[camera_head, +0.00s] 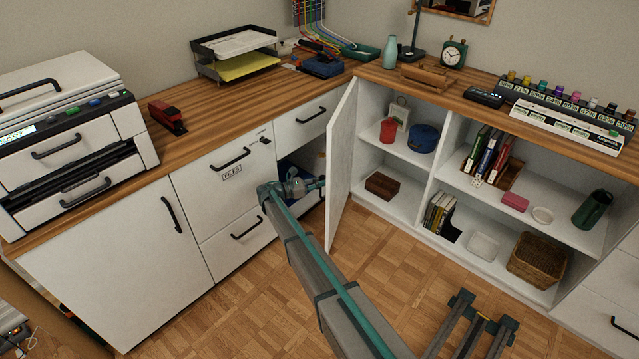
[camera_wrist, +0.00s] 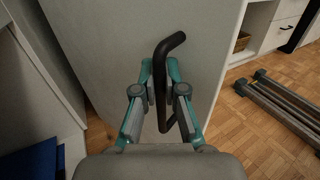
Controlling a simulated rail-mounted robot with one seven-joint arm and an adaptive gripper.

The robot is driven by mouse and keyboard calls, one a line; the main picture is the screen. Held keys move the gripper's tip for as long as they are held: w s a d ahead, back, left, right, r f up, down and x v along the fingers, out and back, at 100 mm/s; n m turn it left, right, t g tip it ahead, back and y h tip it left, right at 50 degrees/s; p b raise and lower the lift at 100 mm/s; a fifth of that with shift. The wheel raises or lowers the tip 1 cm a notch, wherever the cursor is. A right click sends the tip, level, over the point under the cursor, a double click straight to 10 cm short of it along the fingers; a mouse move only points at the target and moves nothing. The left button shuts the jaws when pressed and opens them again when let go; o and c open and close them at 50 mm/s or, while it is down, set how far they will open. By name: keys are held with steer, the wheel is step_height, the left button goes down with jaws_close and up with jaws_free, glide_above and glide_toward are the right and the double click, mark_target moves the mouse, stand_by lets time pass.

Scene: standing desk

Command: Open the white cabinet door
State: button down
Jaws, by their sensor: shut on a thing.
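The white cabinet door (camera_head: 343,165) stands swung open at the left end of the right-hand cabinet, seen nearly edge-on in the head view. Shelves behind it are exposed. In the wrist view the door's face (camera_wrist: 110,35) fills the upper middle, with a black bar handle (camera_wrist: 171,45) on it. My gripper (camera_wrist: 160,75) has its two fingers on either side of the handle and is shut on it. In the head view my gripper (camera_head: 316,185) is at the door's left face; the handle is not clear there.
A dark blue object (camera_wrist: 32,160) lies low on the left in the wrist view. White drawers (camera_head: 238,205) stand left of my gripper. The open shelves hold a red pot (camera_head: 388,130), a blue pot (camera_head: 423,138) and a wicker basket (camera_head: 536,258).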

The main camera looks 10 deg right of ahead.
steer(key=shift+s+f, duration=0.1)
steer(key=shift+s, duration=0.1)
steer(key=c, duration=1.2)
jaws_free()
steer(key=shift+a, duration=0.15)
steer(key=shift+w, duration=0.1)
steer(key=v, duration=1.2)
